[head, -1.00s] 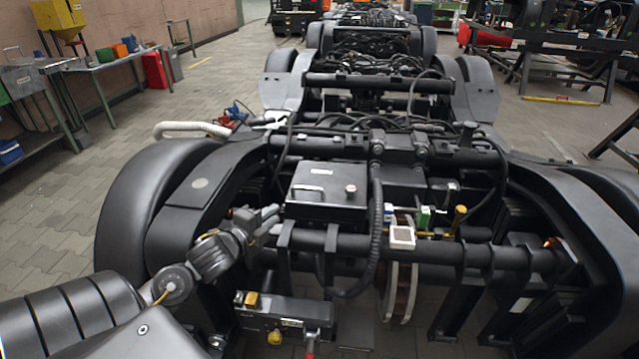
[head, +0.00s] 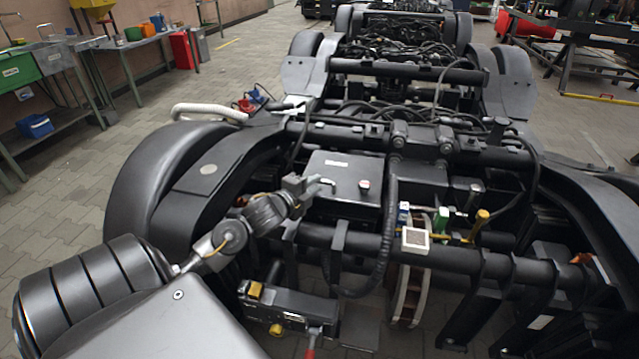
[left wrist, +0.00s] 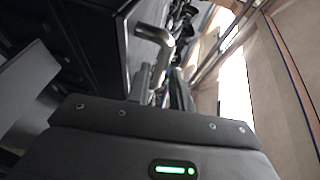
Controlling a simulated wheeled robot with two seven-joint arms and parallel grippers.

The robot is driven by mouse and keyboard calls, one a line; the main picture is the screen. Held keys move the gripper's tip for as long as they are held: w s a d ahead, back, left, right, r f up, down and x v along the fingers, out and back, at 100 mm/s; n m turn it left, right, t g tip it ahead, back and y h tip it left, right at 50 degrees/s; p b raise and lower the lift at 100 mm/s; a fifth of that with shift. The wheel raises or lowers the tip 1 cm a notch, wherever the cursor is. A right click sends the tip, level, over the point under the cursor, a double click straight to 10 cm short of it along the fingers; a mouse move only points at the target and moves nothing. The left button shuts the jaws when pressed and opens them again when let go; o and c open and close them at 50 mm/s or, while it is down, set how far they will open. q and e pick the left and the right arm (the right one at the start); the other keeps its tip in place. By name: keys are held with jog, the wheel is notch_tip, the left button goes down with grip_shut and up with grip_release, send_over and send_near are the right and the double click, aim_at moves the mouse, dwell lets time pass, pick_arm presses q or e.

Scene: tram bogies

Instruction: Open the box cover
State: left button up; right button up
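The box (head: 347,165) is dark, with a flat cover that lies shut. A small label, a round knob (head: 364,186) and a pale bar handle (head: 328,182) are on its top. My left gripper (head: 316,187) is at the left front corner of the cover, close to the handle. Its fingers look apart with nothing held; I cannot tell whether they touch the handle. In the left wrist view a bent metal handle (left wrist: 155,36) stands by the dark box side (left wrist: 95,35), just beyond the gripper body. My right gripper is not in view.
The box sits on the bogie frame among pipes and hoses. A thick black hose (head: 389,235) runs just right of it. A white-topped block (head: 415,238) and a yellow-capped part (head: 481,222) stand further right. A crossbar (head: 450,257) passes in front.

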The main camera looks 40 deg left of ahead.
aim_at(318, 183)
pick_arm(q)
jog(key=shift+x, duration=1.6)
grip_shut()
